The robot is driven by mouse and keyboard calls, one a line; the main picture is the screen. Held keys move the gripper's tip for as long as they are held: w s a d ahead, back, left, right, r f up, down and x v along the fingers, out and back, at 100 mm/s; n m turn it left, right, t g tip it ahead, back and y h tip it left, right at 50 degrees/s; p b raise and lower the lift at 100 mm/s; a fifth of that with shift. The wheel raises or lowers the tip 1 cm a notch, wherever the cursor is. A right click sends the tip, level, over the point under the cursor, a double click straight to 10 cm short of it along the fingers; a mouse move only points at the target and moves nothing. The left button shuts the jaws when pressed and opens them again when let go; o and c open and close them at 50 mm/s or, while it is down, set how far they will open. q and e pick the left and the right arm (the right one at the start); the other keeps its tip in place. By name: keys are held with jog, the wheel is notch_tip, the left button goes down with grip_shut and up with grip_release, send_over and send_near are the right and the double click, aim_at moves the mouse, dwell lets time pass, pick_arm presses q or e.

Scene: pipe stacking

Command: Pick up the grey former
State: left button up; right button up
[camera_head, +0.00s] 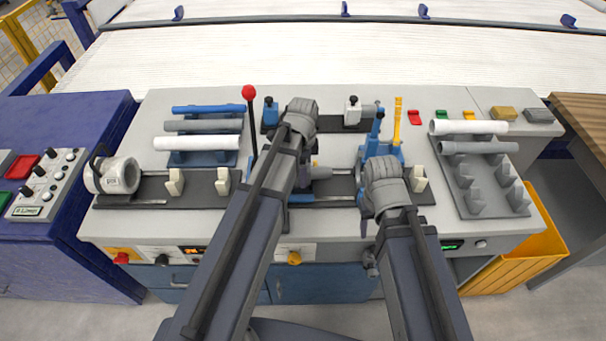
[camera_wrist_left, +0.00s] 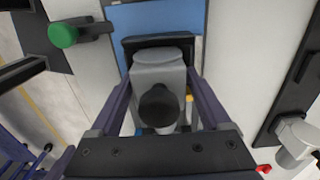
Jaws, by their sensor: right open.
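In the left wrist view, a grey block (camera_wrist_left: 160,72) with a black round knob (camera_wrist_left: 158,106) lies between the two fingers of my left gripper (camera_wrist_left: 160,85). The fingers flank the block closely; I cannot tell whether they touch it. My right gripper (camera_head: 367,203) is right of the grey piece, above the front of the bench. It is open, and its fingers are mostly hidden by its wrist.
Blue, grey and white pipes lie on a rack (camera_head: 203,159) at left. A white ring-shaped clamp (camera_head: 112,176) stands far left. A red-knobbed lever (camera_head: 250,120) rises near my left arm.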

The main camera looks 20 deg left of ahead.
pick_arm(q)
grip_shut()
dwell(0.4)
